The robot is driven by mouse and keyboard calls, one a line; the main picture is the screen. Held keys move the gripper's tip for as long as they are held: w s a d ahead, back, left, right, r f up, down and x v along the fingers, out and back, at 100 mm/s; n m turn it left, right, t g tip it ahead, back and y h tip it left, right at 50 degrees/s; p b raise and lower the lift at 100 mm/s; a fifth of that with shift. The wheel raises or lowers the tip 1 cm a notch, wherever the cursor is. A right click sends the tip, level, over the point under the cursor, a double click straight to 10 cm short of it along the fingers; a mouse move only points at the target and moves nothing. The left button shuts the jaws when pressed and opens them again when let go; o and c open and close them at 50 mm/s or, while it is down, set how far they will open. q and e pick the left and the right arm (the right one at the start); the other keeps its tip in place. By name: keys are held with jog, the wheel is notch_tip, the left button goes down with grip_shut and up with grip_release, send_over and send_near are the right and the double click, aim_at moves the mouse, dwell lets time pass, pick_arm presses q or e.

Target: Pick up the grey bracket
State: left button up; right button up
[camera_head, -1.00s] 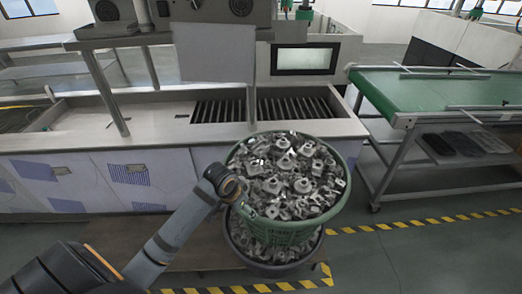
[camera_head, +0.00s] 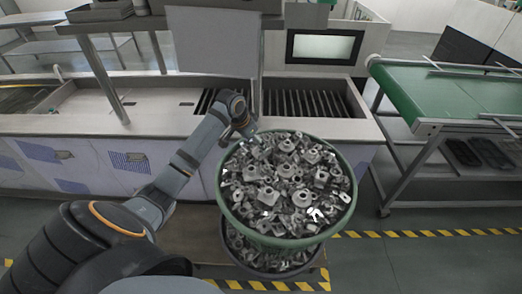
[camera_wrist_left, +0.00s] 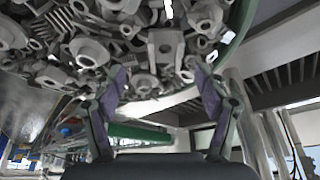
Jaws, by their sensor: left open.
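Many grey metal brackets (camera_head: 287,172) of mixed shapes lie heaped in a round green basket (camera_head: 350,185). I cannot tell which single one is meant. My left gripper (camera_head: 246,130) is at the basket's back left rim, small and partly hidden by its wrist. In the left wrist view my left gripper (camera_wrist_left: 160,77) has its fingers spread wide. A squarish grey bracket (camera_wrist_left: 165,46) with a round hole shows just beyond the gap between the fingertips. Nothing is held. My right gripper is not in view.
Another dark container of brackets (camera_head: 240,255) sits beneath the basket. Behind stands a metal tank bench (camera_head: 345,128) with a slatted roller bed (camera_head: 300,100). A green conveyor (camera_head: 440,95) is at the right. Floor with yellow-black tape (camera_head: 400,233) is clear at the front right.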

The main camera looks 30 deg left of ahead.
pick_arm(q)
jog(key=shift+w+f, duration=0.5)
jog(key=shift+f, duration=0.15)
jog(key=shift+w+f, duration=0.35)
jog(key=shift+w, duration=0.05)
jog(key=shift+w+f, duration=0.15)
jog(key=shift+w, duration=0.05)
jog(key=shift+p+x, duration=0.8)
jog(key=shift+x, duration=0.05)
jog(key=x, duration=0.3)
jog(key=shift+s+a, duration=0.1)
jog(key=shift+a, duration=0.1)
jog(key=c, duration=1.3)
jog(key=shift+c, duration=0.2)
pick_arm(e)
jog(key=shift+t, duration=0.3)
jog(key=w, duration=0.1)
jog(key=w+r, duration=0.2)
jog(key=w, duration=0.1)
